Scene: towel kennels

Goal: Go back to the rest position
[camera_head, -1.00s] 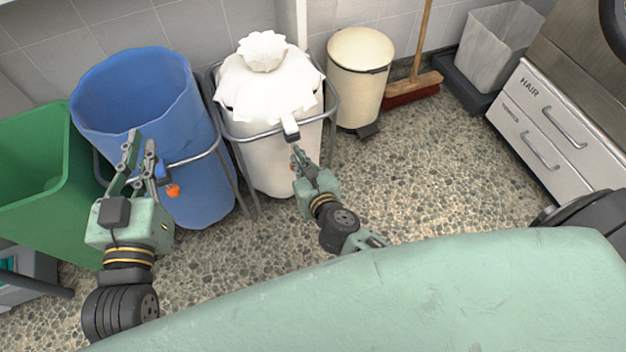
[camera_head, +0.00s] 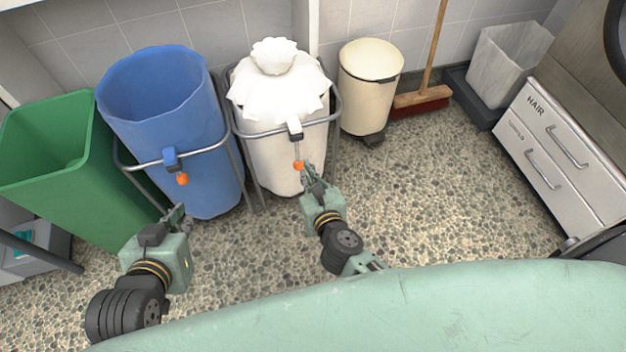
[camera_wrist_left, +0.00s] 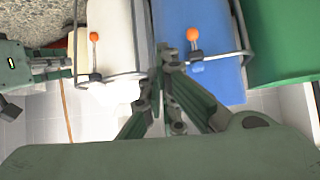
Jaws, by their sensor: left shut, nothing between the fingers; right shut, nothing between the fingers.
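My left gripper (camera_head: 179,217) is shut and empty, low in front of the blue bin. In the left wrist view its fingers (camera_wrist_left: 165,55) meet near the middle, with nothing between them. My right gripper (camera_head: 309,173) is shut and empty, in front of the white bin, close below the orange knob (camera_head: 298,165); I cannot tell whether they touch. The right gripper also shows at the left edge of the left wrist view (camera_wrist_left: 62,68).
A blue bin (camera_head: 165,110) and a white-covered bin (camera_head: 285,150) stand in metal frames. A green bin (camera_head: 60,160) is at left, a cream pedal bin (camera_head: 368,95) behind right. A broom (camera_head: 420,101) and drawers (camera_head: 555,155) stand right. The speckled floor (camera_head: 450,190) between is clear.

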